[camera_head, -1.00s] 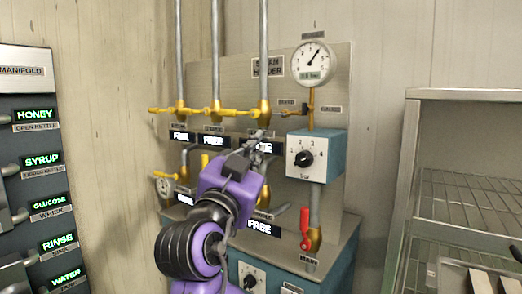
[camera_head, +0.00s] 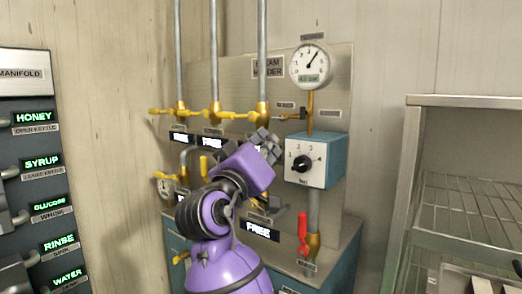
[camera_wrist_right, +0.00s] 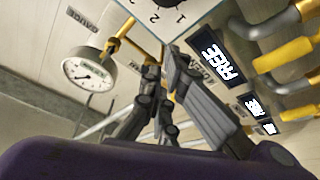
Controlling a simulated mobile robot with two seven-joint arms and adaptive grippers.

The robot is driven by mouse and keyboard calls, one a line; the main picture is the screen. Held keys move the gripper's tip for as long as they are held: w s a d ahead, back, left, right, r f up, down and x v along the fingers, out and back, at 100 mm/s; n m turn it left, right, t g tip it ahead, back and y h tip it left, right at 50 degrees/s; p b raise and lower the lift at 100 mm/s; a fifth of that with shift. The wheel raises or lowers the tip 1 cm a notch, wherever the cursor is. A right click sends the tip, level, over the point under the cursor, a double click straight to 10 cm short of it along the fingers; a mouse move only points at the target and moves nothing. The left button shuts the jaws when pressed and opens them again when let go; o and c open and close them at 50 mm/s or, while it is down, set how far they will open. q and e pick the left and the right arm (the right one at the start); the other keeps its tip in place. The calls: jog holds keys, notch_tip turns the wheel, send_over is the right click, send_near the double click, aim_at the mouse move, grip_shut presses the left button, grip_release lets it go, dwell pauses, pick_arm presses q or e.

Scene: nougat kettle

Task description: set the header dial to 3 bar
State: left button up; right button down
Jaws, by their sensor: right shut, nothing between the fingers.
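The header dial is a black knob (camera_head: 303,163) on the white front of a blue box (camera_head: 326,172), with numbers from 1 to 4 around it. The exact heading of its pointer is hard to read. A round white gauge (camera_head: 311,65) above it has its needle to the upper right and a small green display, perhaps 4.0 bar. My right gripper (camera_head: 267,141) is shut and empty, just left of the box and apart from the knob. In the right wrist view the fingers (camera_wrist_right: 162,78) are below the dial face (camera_wrist_right: 172,12), whose knob is mostly cut off. My left gripper is out of view.
Yellow valves (camera_head: 214,113) on grey pipes stand left of the box. A red lever (camera_head: 303,232) hangs below it. A manifold panel (camera_head: 35,160) stands at far left and a wire shelf rack (camera_head: 470,195) at right. My right arm hides part of the lower cabinet.

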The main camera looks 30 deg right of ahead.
aim_at(301, 165)
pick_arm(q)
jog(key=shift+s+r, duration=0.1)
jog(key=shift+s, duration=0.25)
pick_arm(e)
jog(key=d+f, duration=0.1)
jog(key=s+d+f, duration=0.1)
jog(key=f, duration=0.1)
jog(key=shift+d, duration=0.15)
pick_arm(q)
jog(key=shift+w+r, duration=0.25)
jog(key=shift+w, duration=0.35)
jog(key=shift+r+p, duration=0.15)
jog(key=shift+p, duration=0.2)
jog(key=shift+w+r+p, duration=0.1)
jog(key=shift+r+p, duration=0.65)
jog(key=shift+p, duration=0.05)
pick_arm(e)
jog(key=shift+f+n+y, duration=0.3)
jog(key=shift+f+n, duration=0.6)
jog(key=shift+f, duration=0.1)
jog(key=shift+f, duration=0.2)
